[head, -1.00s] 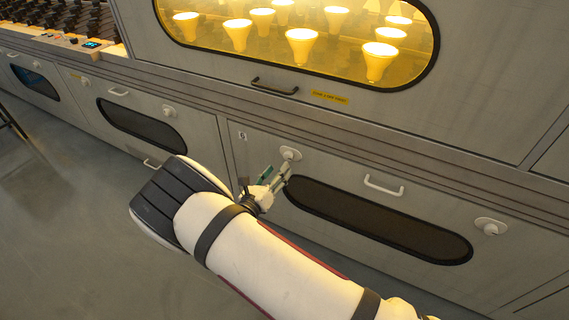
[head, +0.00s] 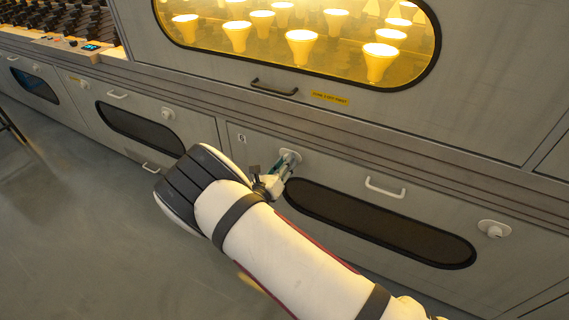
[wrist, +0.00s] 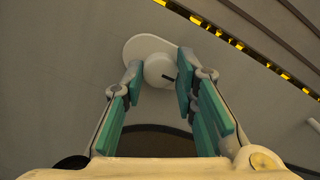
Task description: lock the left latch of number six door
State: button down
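The number six door (head: 340,170) is a grey panel with a dark oval window and a small number mark at its upper left. Its left latch (head: 290,156) is a pale knob on a rounded plate, partly hidden by my gripper in the head view. In the wrist view the latch knob (wrist: 160,70) shows a short dark mark on its right side. My gripper (head: 282,166) is at this latch. In the wrist view its green-padded fingers (wrist: 160,82) are apart, one on each side of the knob, with slight gaps seeming to show; contact is unclear.
The door's white handle (head: 384,187) and right latch (head: 494,229) are to the right. Above is a lit window (head: 300,62) with glowing bulbs and a dark handle (head: 274,87). Another door (head: 140,125) lies to the left. The floor at lower left is clear.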

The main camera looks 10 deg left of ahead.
jog(key=shift+n, duration=0.3)
jog(key=shift+n+p, duration=1.15)
jog(key=shift+n, duration=7.45)
jog(key=c, duration=1.3)
grip_release()
jog(key=shift+s, duration=0.1)
